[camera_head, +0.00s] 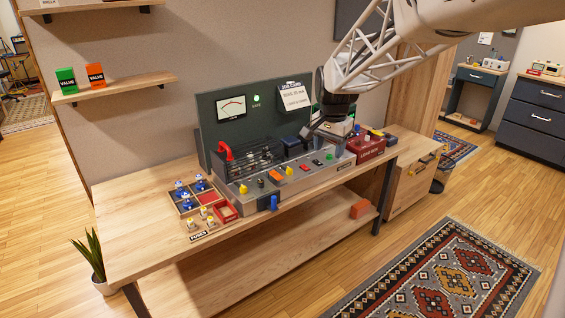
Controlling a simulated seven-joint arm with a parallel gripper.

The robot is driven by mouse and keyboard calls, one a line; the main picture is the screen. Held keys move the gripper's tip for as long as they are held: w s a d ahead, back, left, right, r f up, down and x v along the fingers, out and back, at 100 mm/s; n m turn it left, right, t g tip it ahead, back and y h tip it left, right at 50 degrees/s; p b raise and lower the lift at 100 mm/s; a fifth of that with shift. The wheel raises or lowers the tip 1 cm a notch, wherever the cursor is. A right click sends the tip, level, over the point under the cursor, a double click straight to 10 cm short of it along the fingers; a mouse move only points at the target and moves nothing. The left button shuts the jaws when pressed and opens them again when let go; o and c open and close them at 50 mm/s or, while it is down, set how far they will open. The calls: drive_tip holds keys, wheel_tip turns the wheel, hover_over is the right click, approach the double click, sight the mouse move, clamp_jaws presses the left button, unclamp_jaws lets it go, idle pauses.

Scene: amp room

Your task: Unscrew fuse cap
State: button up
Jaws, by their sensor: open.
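The grey amp (290,184) with a dark green upright panel (222,127) stands on a wooden bench. Several coloured knobs and switches line its sloped front. I cannot tell for sure which part is the fuse cap; a small blue piece (274,202) shows at the amp's front edge. My gripper (309,135) is over the right part of the amp, angled down and left, beside a dark blue block (292,146). It is open, and I see nothing held in it. My arm hides part of the panel's right side.
A sectioned tray (188,203) with blue-topped pieces and a tray labelled FUSES (203,236) sit left of the amp. A dark red box (367,149) stands to its right. The bench (130,215) is clear at its left end. An orange block (360,209) lies on the lower shelf.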

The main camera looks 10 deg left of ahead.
drive_tip(key=w+a+f+m, duration=0.2)
drive_tip(key=w+a+f, duration=0.6)
drive_tip(key=w+a, duration=0.3)
drive_tip(key=m+g, duration=0.1)
drive_tip(key=m, duration=0.1)
hover_over(261, 181)
wheel_tip(261, 181, down, 12)
drive_tip(key=shift+s+f, duration=0.1)
drive_tip(key=shift+f, duration=0.15)
drive_tip(key=shift+a+f, duration=0.15)
drive_tip(key=shift+f, duration=0.1)
drive_tip(key=shift+f, duration=0.15)
drive_tip(key=shift+f, duration=3.75)
drive_tip(key=shift+c, duration=0.2)
drive_tip(key=c, duration=0.9)
